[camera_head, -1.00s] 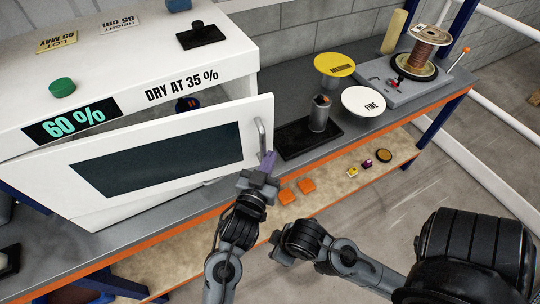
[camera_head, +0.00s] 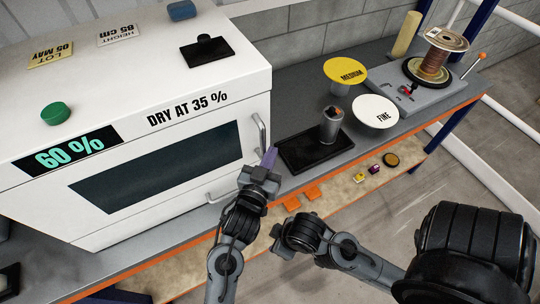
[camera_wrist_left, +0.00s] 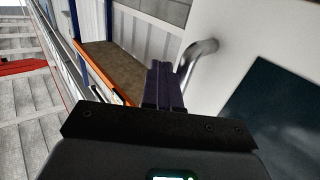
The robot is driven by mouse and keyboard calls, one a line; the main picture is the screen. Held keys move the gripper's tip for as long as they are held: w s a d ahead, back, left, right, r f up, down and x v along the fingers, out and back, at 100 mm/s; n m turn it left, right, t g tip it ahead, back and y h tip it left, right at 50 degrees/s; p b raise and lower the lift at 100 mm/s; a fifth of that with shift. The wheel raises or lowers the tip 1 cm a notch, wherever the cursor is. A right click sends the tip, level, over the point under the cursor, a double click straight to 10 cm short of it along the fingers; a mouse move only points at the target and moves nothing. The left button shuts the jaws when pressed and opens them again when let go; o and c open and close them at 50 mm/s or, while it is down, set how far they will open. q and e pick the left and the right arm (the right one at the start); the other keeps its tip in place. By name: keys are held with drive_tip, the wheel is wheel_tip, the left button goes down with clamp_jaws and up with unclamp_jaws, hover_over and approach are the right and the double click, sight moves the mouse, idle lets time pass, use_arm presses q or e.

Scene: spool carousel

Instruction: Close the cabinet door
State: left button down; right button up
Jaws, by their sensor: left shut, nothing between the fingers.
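The white cabinet (camera_head: 262,85) stands at the left of the bench. Its door (camera_head: 85,222), with a dark window, now lies flush or nearly flush with the cabinet front; I cannot tell whether it is latched. The door's metal handle (camera_head: 259,134) is at its right edge and also shows in the left wrist view (camera_wrist_left: 196,62). My left gripper (camera_head: 269,160) is shut and empty, just in front of the door's right edge, below and beside the handle. Whether its fingers touch the door is unclear. My right gripper (camera_head: 284,240) is in front of the bench, its fingers hard to make out.
A black tray (camera_head: 300,157) with a grey cylinder (camera_head: 331,125) lies right of the cabinet. Yellow MEDIUM (camera_head: 345,70) and white FINE (camera_head: 375,111) discs and a spool stand (camera_head: 405,98) are farther right. A lower shelf (camera_head: 340,195) holds small items.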

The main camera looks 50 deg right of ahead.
use_arm(q)
drive_tip(key=v, duration=1)
drive_tip(key=a+f+n+t+y, duration=0.2)
drive_tip(key=a+f+n+y, duration=0.4)
drive_tip(key=a, duration=0.6)
drive_tip(key=a+f+n+t+y, duration=0.3)
drive_tip(key=a+f+n, duration=0.35)
drive_tip(key=a, duration=0.65)
drive_tip(key=s+a+f+g+y, duration=0.2)
drive_tip(key=s+a+g+y, duration=0.15)
drive_tip(key=a, duration=0.75)
drive_tip(key=s+a+f+g+y, duration=0.25)
drive_tip(key=s+a+y, duration=0.2)
drive_tip(key=a, duration=0.55)
wheel_tip(320, 180, up, 26)
drive_tip(key=p, duration=2.5)
drive_tip(key=shift+s+f+g+p, duration=0.25)
drive_tip(key=shift+s+g+p, duration=0.05)
drive_tip(key=shift+s+p, duration=0.1)
